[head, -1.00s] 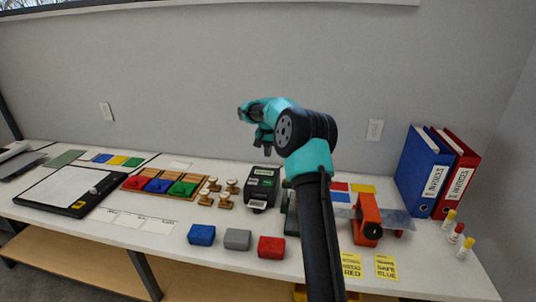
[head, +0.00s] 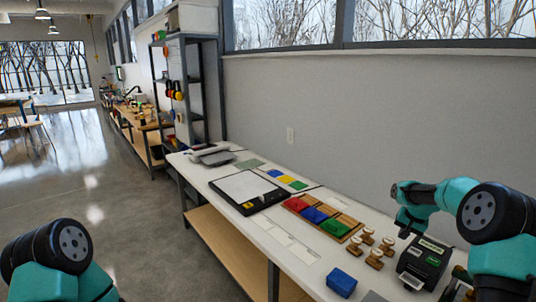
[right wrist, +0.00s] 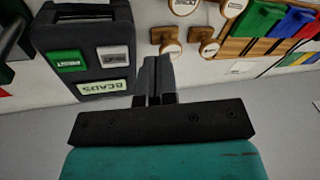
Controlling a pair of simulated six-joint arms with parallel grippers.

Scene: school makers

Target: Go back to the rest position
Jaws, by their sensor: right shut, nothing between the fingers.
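My right arm comes in from the right in the head view, with its wrist and gripper (head: 408,222) above the back of the table near the black label device. In the right wrist view the right gripper's fingers (right wrist: 153,75) are together with nothing between them. Only a teal and black joint of my left arm shows at the lower left of the head view. My left gripper is out of view.
Under the right gripper are the black label device (head: 423,262) and several wooden stamps (head: 375,258). A tray with red, blue and green blocks (head: 345,226), a blue block (head: 341,282) and a black-framed board (head: 247,187) lie on the white table. Open floor (head: 140,225) is left.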

